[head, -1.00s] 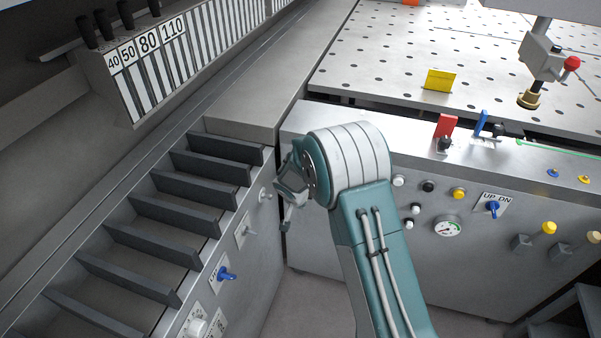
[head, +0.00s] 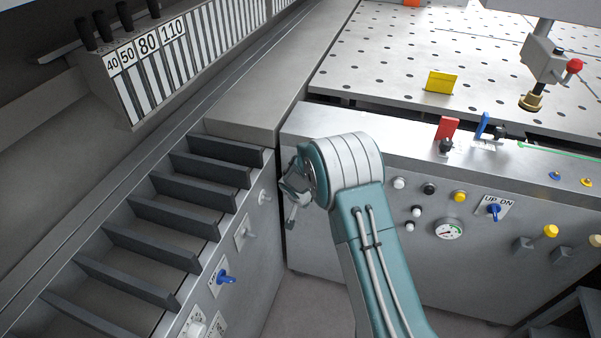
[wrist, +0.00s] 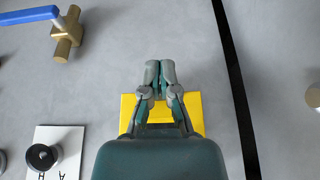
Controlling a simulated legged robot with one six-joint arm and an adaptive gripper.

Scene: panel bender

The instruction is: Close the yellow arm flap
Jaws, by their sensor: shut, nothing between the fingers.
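In the wrist view, a flat yellow plate (wrist: 190,103) shows behind my gripper (wrist: 160,72) on a grey panel. My fingers and palm cover its middle, and I cannot tell whether they touch it. My fingertips are together, with nothing held. In the head view, my gripper (head: 293,205) is beside the gap between the left machine and the front panel, partly hidden by my arm. Another yellow piece (head: 440,82) stands tilted on the perforated table at the back. I cannot tell from the frames which yellow piece is the arm flap.
A brass valve with a blue lever (wrist: 66,35), a black knob (wrist: 42,157) and a black gap (wrist: 235,80) surround the plate. The front panel (head: 330,240) carries buttons, a gauge (head: 449,229) and a blue switch (head: 493,211). Dark slats (head: 150,247) lie left.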

